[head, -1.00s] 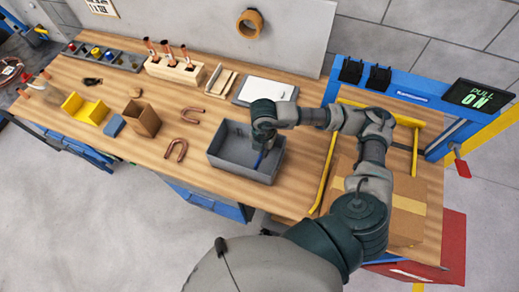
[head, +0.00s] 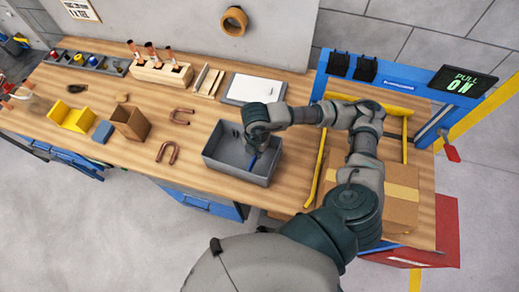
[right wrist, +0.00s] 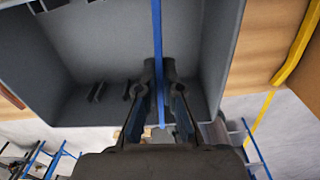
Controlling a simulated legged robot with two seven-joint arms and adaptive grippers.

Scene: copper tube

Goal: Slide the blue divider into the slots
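The grey bin (head: 214,163) sits on the workbench below my right arm. In the right wrist view its inner wall (right wrist: 95,45) fills much of the upper picture. My right gripper (right wrist: 158,68) is shut on the blue divider (right wrist: 157,30), which shows as a thin strip seen edge-on between the fingers. In the head view a small part of the divider (head: 252,161) shows below the gripper (head: 255,150), inside the bin's outline. Dark slot ribs (right wrist: 96,92) show left of the fingers. Whether the divider's edges are in slots cannot be told. My left gripper is out of view.
A copper U-tube (head: 167,152) lies left of the bin, beside an open brown box (head: 130,123). A white board (head: 253,88) lies behind the bin. A yellow bar (head: 316,175) and a cardboard box (head: 400,203) are at the right.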

